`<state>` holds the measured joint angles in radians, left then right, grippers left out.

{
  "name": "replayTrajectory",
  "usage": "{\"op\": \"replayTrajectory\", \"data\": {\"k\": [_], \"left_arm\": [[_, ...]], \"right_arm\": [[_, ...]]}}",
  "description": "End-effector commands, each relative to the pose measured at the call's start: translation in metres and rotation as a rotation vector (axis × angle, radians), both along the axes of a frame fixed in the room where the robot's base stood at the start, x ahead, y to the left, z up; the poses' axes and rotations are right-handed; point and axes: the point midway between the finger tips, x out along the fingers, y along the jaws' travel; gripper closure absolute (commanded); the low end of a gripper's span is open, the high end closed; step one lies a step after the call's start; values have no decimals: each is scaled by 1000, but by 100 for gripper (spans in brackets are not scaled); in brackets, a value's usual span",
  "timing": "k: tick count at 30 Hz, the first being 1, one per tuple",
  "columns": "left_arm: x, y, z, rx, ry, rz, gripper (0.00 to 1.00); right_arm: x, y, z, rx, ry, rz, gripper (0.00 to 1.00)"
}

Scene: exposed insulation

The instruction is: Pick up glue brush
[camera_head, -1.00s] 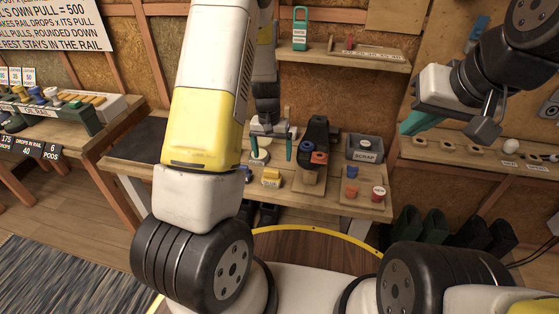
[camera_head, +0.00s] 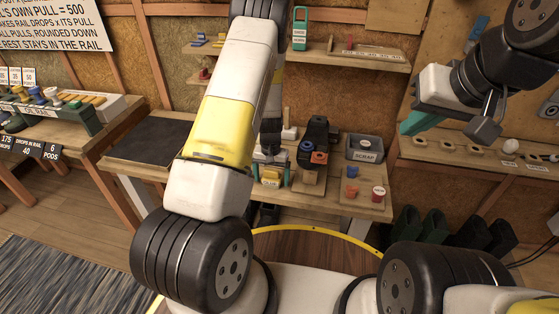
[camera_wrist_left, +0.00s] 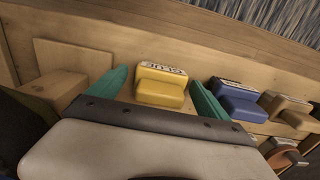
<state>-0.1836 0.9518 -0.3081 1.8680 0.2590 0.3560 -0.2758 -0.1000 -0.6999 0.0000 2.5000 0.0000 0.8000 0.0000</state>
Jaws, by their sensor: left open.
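The yellow block-shaped piece (camera_wrist_left: 161,86) with a label that seems to read GLUE looks like the glue brush. It sits on the wooden bench. In the head view this yellow piece (camera_head: 271,178) is partly behind my left gripper (camera_head: 270,172). My left gripper (camera_wrist_left: 158,78) is open, its green fingers on either side of the yellow piece in the wrist view, with nothing gripped. Contact cannot be told. My right gripper (camera_head: 418,122) hangs at the upper right, away from the bench; only part of its green fingers shows.
A blue labelled piece (camera_wrist_left: 236,100) sits just right of the yellow one, with a tan block (camera_wrist_left: 286,108) beyond. On the bench (camera_head: 330,199) are a black tool (camera_head: 315,132) in a wooden stand, a SCRAP bin (camera_head: 364,148) and a red-and-white button (camera_head: 378,193).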

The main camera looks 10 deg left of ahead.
Motion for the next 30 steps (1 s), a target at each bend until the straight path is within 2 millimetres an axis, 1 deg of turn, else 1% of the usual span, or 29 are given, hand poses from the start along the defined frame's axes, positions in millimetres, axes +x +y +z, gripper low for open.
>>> {"op": "replayTrajectory", "data": {"k": [3, 4, 6, 8, 9, 11, 12, 14, 15, 16, 23, 26, 30], "left_arm": [[0, 0, 0, 0, 0, 0, 11], [0, 0, 0, 0, 0, 0, 15], [0, 0, 0, 0, 0, 0, 29], [0, 0, 0, 0, 0, 0, 40], [0, 0, 1, 0, 0, 0, 48], [0, 0, 1, 0, 0, 0, 60], [0, 0, 1, 0, 0, 0, 68], [0, 0, 1, 0, 0, 0, 80], [0, 0, 1, 0, 0, 0, 88], [0, 0, 1, 0, 0, 0, 89], [0, 0, 2, 0, -1, -1, 89], [0, 0, 7, 0, -2, -1, 89], [1, -1, 21, -1, -3, -1, 89]], "right_arm": [[0, 0, 0, 0, 0, 0, 100], [0, 0, 0, 0, 0, 0, 100], [0, 0, 0, 0, 0, 0, 100], [0, 0, 0, 0, 0, 0, 100], [0, 0, 0, 0, 0, 0, 100], [0, 0, 0, 0, 0, 0, 100], [0, 0, 0, 0, 0, 0, 100], [0, 0, 0, 0, 0, 0, 100], [0, 0, 0, 0, 0, 0, 100], [0, 0, 0, 0, 0, 0, 100], [0, 0, 0, 0, 0, 0, 100], [0, 0, 0, 0, 0, 0, 100], [0, 0, 0, 0, 0, 0, 100]]}}
